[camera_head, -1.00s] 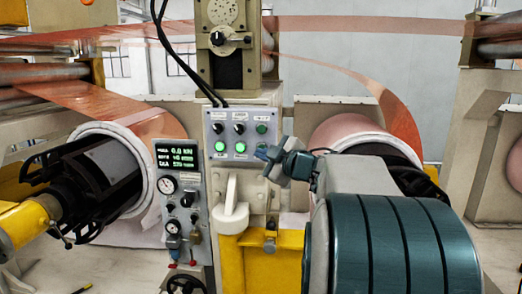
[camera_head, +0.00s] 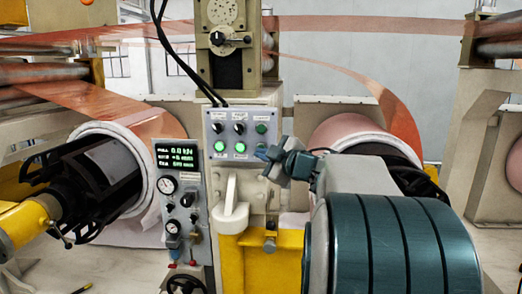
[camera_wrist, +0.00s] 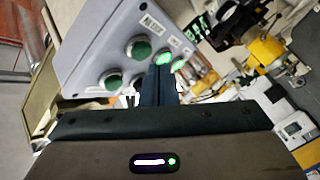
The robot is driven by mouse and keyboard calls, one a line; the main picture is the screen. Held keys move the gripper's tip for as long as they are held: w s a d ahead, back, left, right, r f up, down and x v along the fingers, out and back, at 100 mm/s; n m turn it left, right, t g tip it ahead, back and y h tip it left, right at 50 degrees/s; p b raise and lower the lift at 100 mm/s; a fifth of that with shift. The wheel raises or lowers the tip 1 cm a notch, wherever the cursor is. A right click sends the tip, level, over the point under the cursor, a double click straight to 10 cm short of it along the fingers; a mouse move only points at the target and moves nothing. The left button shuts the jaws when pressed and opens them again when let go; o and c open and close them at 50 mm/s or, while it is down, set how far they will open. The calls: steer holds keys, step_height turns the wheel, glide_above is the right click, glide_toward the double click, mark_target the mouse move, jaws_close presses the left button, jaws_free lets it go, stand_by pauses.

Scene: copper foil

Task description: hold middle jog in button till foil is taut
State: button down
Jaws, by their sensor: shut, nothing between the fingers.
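The control panel (camera_head: 243,132) stands upright at centre. It has two black knobs and a green button on top, and lit green buttons in the bottom row, including the middle one (camera_head: 240,147). My gripper (camera_head: 263,153) is shut and empty at the panel's lower right, over its right bottom position. In the wrist view, my closed fingers (camera_wrist: 159,72) end beside a lit green button (camera_wrist: 164,58); I cannot tell whether they touch it. Two dark green buttons (camera_wrist: 140,48) also show there. The copper foil (camera_head: 345,75) curves down to the right roll.
A black gauge display (camera_head: 177,156) with green digits, its top line about 0.0 kN, sits left of the panel. A white hooked handle (camera_head: 231,195) and yellow frame (camera_head: 270,260) are below. Black cables (camera_head: 180,60) hang above. The left roll (camera_head: 110,150) also carries foil.

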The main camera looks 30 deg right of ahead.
stand_by(0.6)
steer(key=shift+w+d, duration=0.25)
steer(key=shift+w, duration=0.15)
steer(key=shift+w+d+p, duration=0.25)
steer(key=shift+w+p, duration=0.1)
steer(key=shift+p, duration=0.1)
stand_by(0.5)
steer(key=shift+s, duration=0.15)
stand_by(1.6)
steer(key=shift+s+a, duration=0.45)
steer(key=shift+s, duration=0.1)
steer(key=shift+s+a, duration=0.75)
steer(key=shift+s, duration=0.3)
steer(key=shift+s+a, duration=0.7)
steer(key=shift+s, duration=0.35)
